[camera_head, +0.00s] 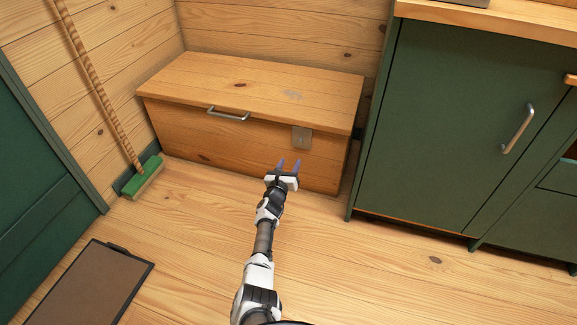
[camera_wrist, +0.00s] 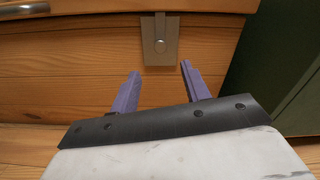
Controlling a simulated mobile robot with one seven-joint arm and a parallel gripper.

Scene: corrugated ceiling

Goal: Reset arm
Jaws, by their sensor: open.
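My gripper (camera_head: 289,165) is in front of a closed wooden chest (camera_head: 185,125), near the right part of its front face. The gripper is open, with its two purple fingers apart and nothing between them. In the wrist view the fingers (camera_wrist: 160,88) point toward the chest front (camera_wrist: 75,75), below a metal latch plate (camera_wrist: 160,42). The latch plate also shows in the head view (camera_head: 302,138). A metal handle (camera_head: 229,114) sits on the chest's front near the lid. I cannot tell the exact gap between fingertips and chest.
A green cabinet (camera_head: 455,125) with a metal handle stands to the right of the chest. A broom with a green head (camera_head: 142,178) leans on the left wall. A brown mat or board (camera_head: 85,285) lies on the floor at lower left. The floor to the right is clear.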

